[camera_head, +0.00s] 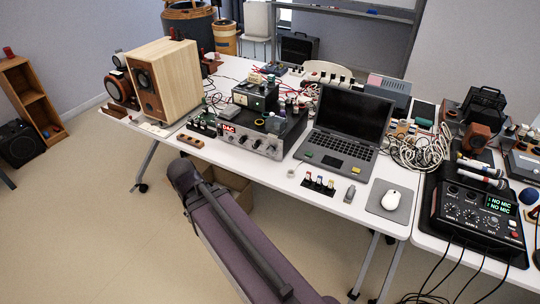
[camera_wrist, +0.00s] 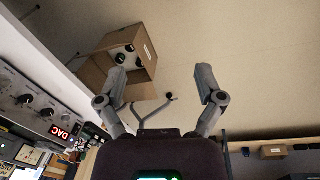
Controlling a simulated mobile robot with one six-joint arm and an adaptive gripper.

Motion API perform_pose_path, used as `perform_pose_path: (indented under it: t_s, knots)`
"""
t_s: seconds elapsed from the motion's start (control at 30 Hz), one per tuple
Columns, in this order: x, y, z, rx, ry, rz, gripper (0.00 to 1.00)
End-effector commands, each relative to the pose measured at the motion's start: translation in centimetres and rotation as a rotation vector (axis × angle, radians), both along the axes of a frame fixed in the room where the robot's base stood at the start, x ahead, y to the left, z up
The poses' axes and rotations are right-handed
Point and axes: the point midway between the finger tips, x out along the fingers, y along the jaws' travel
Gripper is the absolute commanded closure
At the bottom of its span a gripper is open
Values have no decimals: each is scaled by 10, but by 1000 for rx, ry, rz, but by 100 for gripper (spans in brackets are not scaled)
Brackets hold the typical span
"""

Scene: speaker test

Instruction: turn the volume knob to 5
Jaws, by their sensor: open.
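A silver amplifier (camera_head: 245,140) with a red "DAC" display and several front knobs stands at the table's front edge in the head view. In the wrist view its front panel (camera_wrist: 25,105) lies at the left, tilted, with dark knobs (camera_wrist: 47,113) beside the red display (camera_wrist: 60,131). A black mixer (camera_head: 480,215) with knobs and a "NO MIC" screen stands at the right. I cannot read which knob is the volume knob or its setting. My gripper (camera_wrist: 161,73) is open and empty, its fingers apart from the panel. In the head view my arm reaches below the table's front edge.
A laptop (camera_head: 350,120) stands right of the amplifier, and a wooden speaker (camera_head: 165,80) left of it. A wooden block with holes (camera_head: 190,141) lies near the front edge. An open cardboard box (camera_wrist: 140,45) with dark items is under the table. Cables clutter the right side.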

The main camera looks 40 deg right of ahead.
Motion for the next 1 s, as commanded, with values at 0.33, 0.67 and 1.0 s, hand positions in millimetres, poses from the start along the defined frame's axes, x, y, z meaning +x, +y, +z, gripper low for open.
perform_pose_path:
  t_s: [0.33,0.67,1.0]
  knots:
    - [33,-85,-54,-360,-13,344,13]
    - [59,-165,-78,-754,146,721,13]
    - [81,-229,-88,-1119,499,1094,13]
